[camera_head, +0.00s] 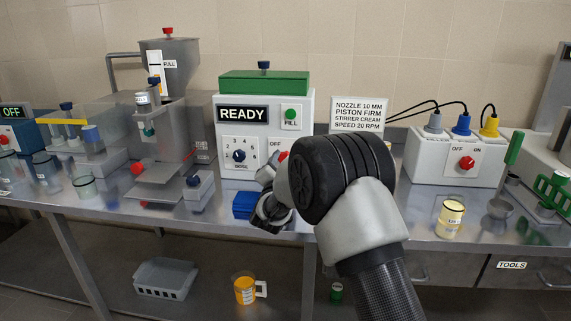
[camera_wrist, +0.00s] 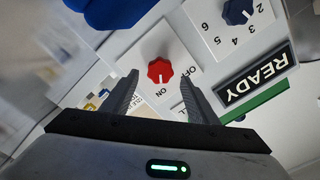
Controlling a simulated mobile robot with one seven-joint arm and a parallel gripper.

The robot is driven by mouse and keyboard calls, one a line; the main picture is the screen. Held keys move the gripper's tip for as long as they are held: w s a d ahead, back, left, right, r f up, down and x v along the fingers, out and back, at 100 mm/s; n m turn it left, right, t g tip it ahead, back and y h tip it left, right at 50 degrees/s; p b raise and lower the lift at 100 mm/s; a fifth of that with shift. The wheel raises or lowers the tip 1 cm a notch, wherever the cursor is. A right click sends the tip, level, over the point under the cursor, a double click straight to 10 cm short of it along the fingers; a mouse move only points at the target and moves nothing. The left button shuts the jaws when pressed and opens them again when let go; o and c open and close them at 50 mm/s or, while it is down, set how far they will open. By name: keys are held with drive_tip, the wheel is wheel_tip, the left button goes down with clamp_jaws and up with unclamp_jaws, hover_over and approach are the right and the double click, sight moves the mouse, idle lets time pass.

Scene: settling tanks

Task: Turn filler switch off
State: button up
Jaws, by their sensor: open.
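The filler (camera_head: 304,130) is a white box with a green lid and a READY display. Its red switch (camera_wrist: 160,70) shows whole in the wrist view, which sees the panel upside down, with ON and OFF printed around it. A pale mark on the knob appears to face ON. My gripper (camera_head: 268,208) is partly hidden in the head view.
A dose knob (camera_head: 239,156) and green FILL button (camera_head: 291,114) share the filler's panel. A blue block (camera_head: 243,205) lies below it. Another white box (camera_head: 455,158) with a red OFF/ON knob and coloured plugs stands at right. Hopper equipment (camera_head: 170,110) stands at left.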

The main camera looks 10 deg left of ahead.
drive_tip(key=shift+w, duration=1.6)
drive_tip(key=c, duration=1)
drive_tip(key=shift+c, duration=0.2)
drive_tip(key=shift+n, duration=0.3)
drive_tip(key=shift+a+n+p, duration=0.2)
drive_tip(key=shift+n+p, duration=1)
drive_tip(key=shift+n, duration=5.5)
